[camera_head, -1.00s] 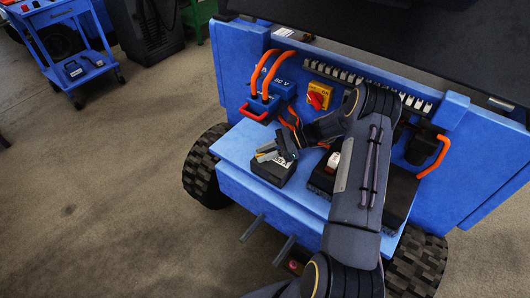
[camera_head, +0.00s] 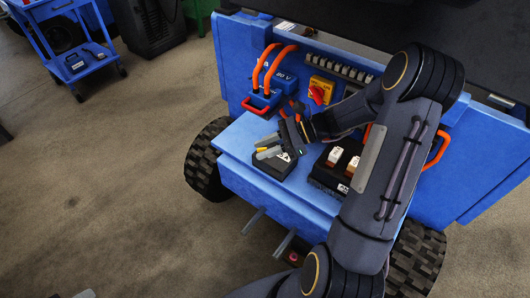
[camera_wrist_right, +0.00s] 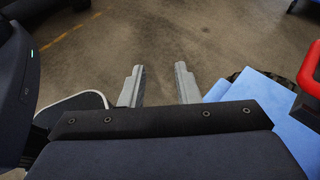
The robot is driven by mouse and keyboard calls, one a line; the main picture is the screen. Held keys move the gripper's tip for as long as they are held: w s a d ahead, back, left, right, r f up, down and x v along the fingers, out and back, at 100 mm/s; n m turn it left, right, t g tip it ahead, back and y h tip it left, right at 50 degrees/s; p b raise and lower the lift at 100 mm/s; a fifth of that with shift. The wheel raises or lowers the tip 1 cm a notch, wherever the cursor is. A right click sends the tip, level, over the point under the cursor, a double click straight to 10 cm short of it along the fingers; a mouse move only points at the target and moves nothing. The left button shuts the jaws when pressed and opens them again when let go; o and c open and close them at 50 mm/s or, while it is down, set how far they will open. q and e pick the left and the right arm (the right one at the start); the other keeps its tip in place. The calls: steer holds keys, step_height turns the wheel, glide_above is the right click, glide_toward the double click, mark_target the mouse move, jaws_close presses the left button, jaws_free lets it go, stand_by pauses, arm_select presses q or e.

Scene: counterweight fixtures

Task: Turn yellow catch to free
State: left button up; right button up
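A small yellow piece (camera_head: 262,150), which looks like the yellow catch, shows by my right fingertips, over a black block (camera_head: 270,168) on the blue shelf. My fingers partly hide it, and I cannot tell whether they touch it or which way it is turned. My right gripper (camera_head: 260,147) has its two grey fingers apart just above the block. In the right wrist view the gripper (camera_wrist_right: 160,88) is open, with only floor visible between the fingers. My left gripper is not in view.
A red rotary switch (camera_head: 317,94) sits on a yellow plate behind the gripper. Orange cables (camera_head: 270,65) and a red handle (camera_head: 256,108) are to its left. A black box with white-and-orange switches (camera_head: 335,156) is to its right. The blue shelf's left part (camera_head: 236,141) is clear.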

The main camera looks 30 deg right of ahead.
steer(key=s, duration=0.1)
steer(key=s+a+r, duration=0.1)
steer(key=s+a, duration=0.1)
steer(key=shift+s+r, duration=0.1)
steer(key=shift+r, duration=0.25)
